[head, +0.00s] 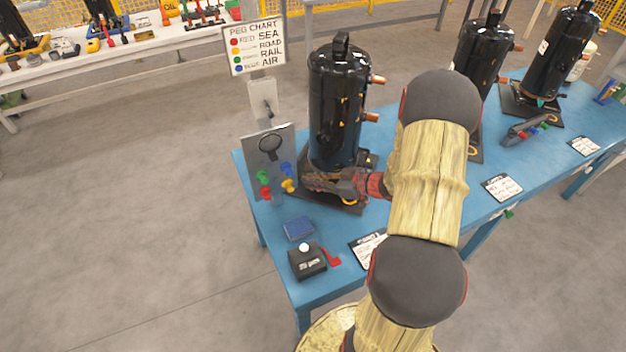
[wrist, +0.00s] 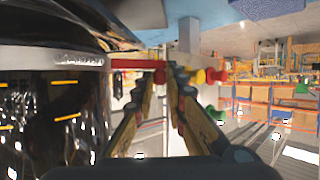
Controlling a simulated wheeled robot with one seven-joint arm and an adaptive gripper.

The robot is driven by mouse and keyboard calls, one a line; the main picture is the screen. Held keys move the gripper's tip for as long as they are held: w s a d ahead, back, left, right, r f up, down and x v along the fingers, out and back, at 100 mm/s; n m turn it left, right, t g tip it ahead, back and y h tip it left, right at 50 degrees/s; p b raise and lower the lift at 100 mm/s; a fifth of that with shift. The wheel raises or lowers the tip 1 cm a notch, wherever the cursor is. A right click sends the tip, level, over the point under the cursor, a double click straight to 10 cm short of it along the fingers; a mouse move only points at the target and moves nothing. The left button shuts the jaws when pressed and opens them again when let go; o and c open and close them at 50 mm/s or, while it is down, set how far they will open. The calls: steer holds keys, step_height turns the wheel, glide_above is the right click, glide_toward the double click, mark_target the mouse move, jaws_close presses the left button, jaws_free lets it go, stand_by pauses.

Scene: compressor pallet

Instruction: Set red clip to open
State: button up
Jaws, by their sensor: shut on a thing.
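A red bar with a rounded end, which I take to be the red clip (wrist: 133,64), shows in the wrist view beside the black compressor (wrist: 50,110). My gripper (wrist: 170,82) has its fingertips closed together at the bar's end, shut on it. In the head view my gripper (head: 312,180) is low at the front of the nearest black compressor (head: 337,105), just above its dark base plate. The clip is hidden there behind the gripper, and I cannot tell its setting.
The blue table (head: 480,215) carries more compressors. Left of my gripper stands a grey peg panel (head: 267,147) with coloured pegs, below the peg chart (head: 254,47). A blue pad (head: 299,229) and a black box (head: 307,262) with a white knob lie in front.

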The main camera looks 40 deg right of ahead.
jaws_close()
steer(key=shift+r+p, duration=0.1)
steer(key=shift+p, duration=0.25)
steer(key=n+g+y+p, duration=0.1)
steer(key=n+p, duration=0.1)
steer(key=s+d+n+g+y+p, duration=0.1)
steer(key=n+g+y+p, duration=0.1)
steer(key=p, duration=0.1)
steer(key=s+n+g+y+p, duration=0.1)
steer(key=n+y+p, duration=0.1)
steer(key=p, duration=0.1)
steer(key=shift+s+d+g, duration=0.1)
steer(key=shift+d+g, duration=0.2)
steer(key=shift+d, duration=0.05)
steer(key=o, duration=0.6)
jaws_free()
steer(key=shift+o, duration=0.2)
